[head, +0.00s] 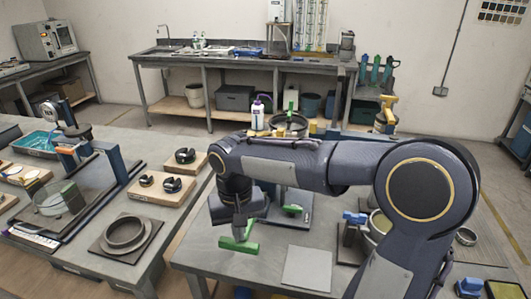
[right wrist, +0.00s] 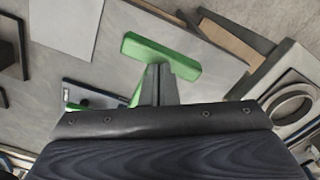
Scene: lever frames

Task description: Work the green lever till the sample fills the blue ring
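The green lever (head: 238,244) has a T-shaped handle over the left part of the near grey table. In the right wrist view its crossbar (right wrist: 160,55) lies tilted across the upper middle, with a green stem left of my fingers. My right gripper (head: 238,227) reaches down to the handle. In the right wrist view its fingers (right wrist: 158,75) are side by side with no clear gap, their tips at the crossbar and beside the stem. I see no firm grip around it. I cannot make out the blue ring or the sample. My left gripper is out of view.
A grey plate (head: 307,268) lies on the near table. A blue-topped device (head: 355,217) stands to its right, partly behind my arm. A side table at left holds a dark ring on a square base (head: 125,233) and wooden blocks (head: 165,187). A floor gap separates the tables.

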